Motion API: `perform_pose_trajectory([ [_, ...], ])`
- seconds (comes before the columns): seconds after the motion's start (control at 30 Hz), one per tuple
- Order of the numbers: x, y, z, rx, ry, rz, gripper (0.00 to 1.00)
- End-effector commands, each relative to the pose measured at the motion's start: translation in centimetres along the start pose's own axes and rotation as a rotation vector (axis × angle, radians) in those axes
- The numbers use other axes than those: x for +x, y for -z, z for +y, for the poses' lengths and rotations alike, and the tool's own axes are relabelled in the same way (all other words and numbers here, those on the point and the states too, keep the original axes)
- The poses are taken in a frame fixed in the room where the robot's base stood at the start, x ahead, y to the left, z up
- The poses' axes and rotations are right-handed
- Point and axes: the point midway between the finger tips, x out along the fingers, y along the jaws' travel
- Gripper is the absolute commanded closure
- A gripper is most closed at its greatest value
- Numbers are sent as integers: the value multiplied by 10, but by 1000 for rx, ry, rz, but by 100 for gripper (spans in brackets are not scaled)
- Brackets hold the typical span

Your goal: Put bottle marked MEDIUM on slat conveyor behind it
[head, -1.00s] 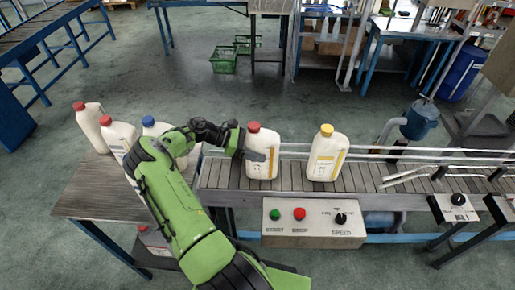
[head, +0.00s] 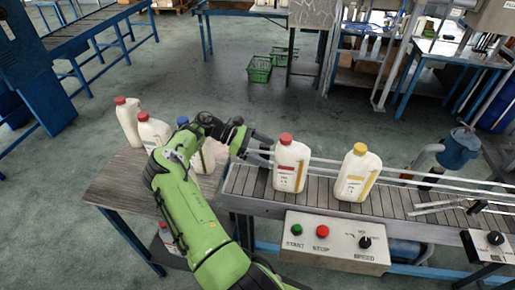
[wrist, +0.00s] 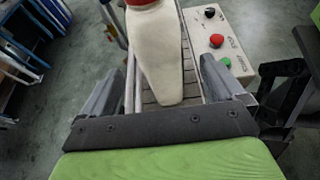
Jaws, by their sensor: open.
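A white bottle with a red cap (head: 290,165) stands upright on the slat conveyor (head: 320,198). A white bottle with a yellow cap (head: 356,178) stands to its right. My gripper (head: 268,148) is open and empty, just left of the red-capped bottle. In the wrist view that bottle (wrist: 157,50) stands ahead, between the lines of the spread fingers. On the wooden side table (head: 115,188) are two red-capped bottles (head: 128,122) and a blue-capped bottle (head: 207,155), partly hidden by my arm. The label words are too small to read, so I cannot tell which says MEDIUM.
A control box (head: 330,245) with START, STOP and SPEED controls sits at the conveyor's front. Metal guide rails (head: 415,178) run along the conveyor's back side. Another red-capped container (head: 167,235) is below the side table. Green crates (head: 260,70) lie on the floor behind.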

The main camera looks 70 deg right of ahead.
Motion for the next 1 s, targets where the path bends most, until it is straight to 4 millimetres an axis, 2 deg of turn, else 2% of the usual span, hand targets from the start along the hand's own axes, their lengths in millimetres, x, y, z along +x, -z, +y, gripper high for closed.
perform_pose_trajectory([
  [0.1,-23,0,1,2,-2,-1,4],
  [0.2,-34,0,0,0,-1,-1,4],
  [0.47,-38,-1,-1,3,1,4,4],
  [0.63,-54,-19,-13,88,13,138,4],
  [0.77,-81,-35,-42,192,35,356,4],
  [0.87,-108,-44,-74,250,51,539,4],
  [1.0,-150,-58,-134,293,69,809,4],
])
